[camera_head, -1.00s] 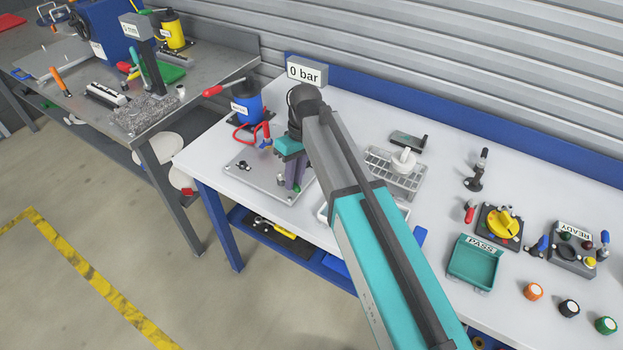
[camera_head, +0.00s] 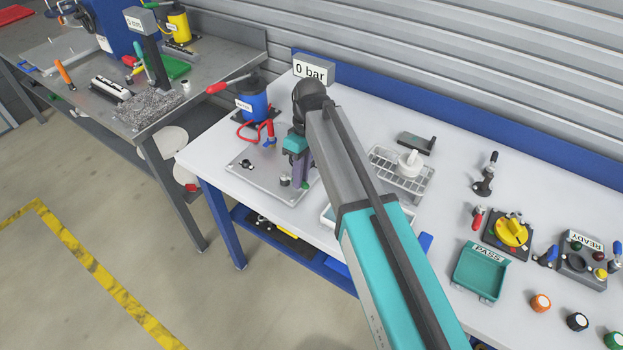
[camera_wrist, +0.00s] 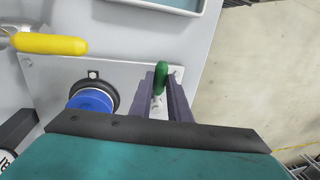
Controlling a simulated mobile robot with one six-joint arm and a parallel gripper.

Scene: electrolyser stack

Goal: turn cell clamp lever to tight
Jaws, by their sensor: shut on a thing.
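The cell clamp lever, as I take it, has a green handle (camera_wrist: 161,78) and a light metal base. It stands between the two dark purple fingers of my gripper (camera_wrist: 163,88) in the wrist view, above a pale metal plate (camera_wrist: 125,72). My gripper (camera_head: 301,178) is shut on this lever. In the head view it points down over the right part of the same plate (camera_head: 262,187). The lever is mostly hidden there by the fingers and arm. No tight marking is readable.
A blue round part (camera_wrist: 92,99) and a yellow handle (camera_wrist: 50,44) lie left of the fingers in the wrist view. A blue hand pump (camera_head: 250,103) with a red hose stands behind the plate. A wire rack (camera_head: 400,175) is right of my arm. A sign reads 0 bar (camera_head: 311,71).

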